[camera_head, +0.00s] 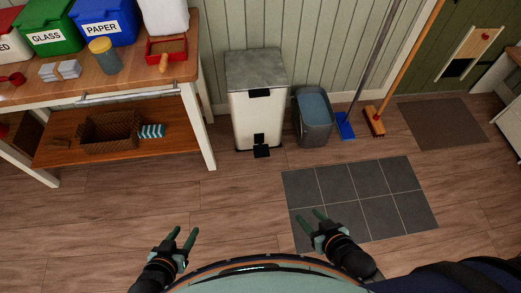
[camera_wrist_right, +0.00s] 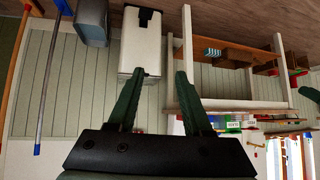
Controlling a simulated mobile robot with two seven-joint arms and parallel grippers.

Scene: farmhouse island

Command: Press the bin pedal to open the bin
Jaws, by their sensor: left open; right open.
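The bin (camera_head: 257,105) is a white box with a grey lid (camera_head: 256,68), standing upright against the wall in the head view. Its lid is down. The black pedal (camera_head: 261,151) sticks out at the base of its front. In the right wrist view the bin (camera_wrist_right: 140,45) appears upside down, with the pedal (camera_wrist_right: 146,15) at the top. My left gripper (camera_head: 184,236) is open and empty, low in the head view. My right gripper (camera_head: 314,219) is open and empty, over the grey floor tiles; its fingers also show in the right wrist view (camera_wrist_right: 157,88). Both are well apart from the bin.
A wooden table (camera_head: 120,84) with coloured boxes stands left. The floor before the bin is clear, with grey tiles (camera_head: 360,195).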

